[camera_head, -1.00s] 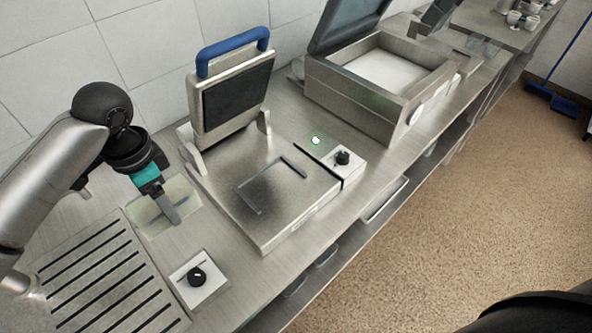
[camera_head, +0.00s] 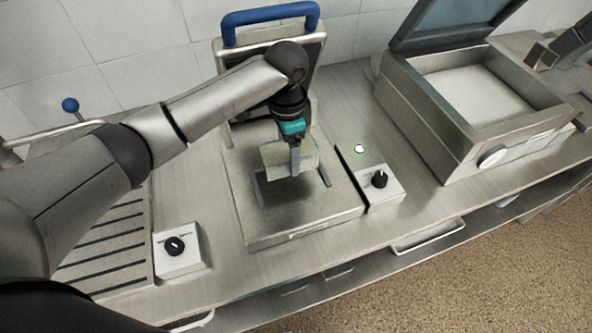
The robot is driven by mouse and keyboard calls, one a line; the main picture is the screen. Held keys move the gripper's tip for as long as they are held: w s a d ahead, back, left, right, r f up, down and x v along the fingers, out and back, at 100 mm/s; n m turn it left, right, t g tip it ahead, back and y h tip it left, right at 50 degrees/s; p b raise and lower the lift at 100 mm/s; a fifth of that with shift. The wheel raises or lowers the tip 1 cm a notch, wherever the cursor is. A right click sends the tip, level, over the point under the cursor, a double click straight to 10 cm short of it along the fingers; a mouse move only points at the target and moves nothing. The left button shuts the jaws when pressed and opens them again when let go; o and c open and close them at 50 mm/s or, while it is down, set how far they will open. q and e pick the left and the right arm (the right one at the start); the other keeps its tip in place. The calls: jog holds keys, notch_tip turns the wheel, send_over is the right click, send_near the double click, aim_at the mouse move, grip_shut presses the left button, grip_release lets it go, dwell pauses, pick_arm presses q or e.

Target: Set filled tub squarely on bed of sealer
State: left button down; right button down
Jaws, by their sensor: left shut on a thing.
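My left gripper (camera_head: 295,160) is shut on a pale, translucent tub (camera_head: 276,157) and holds it over the bed of the sealer (camera_head: 235,192). The tub hangs above the dark rectangular frame marked on the bed, and its shadow falls on the bed below. A gap seems to show between tub and bed. The tub's contents cannot be made out. The sealer's lid stands raised behind, with a blue handle (camera_head: 270,13) on top, partly hidden by my left arm. My right gripper is not in view.
A slotted drain board (camera_head: 100,240) and another knob box (camera_head: 178,262) lie left.

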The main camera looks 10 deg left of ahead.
pick_arm(q)
jog(key=shift+f+b, duration=0.3)
jog(key=shift+f, duration=2.55)
jog(key=shift+f, duration=0.1)
grip_release()
notch_tip(320, 180, up, 12)
jog(key=shift+r+p, duration=0.1)
jog(key=shift+p, duration=0.6)
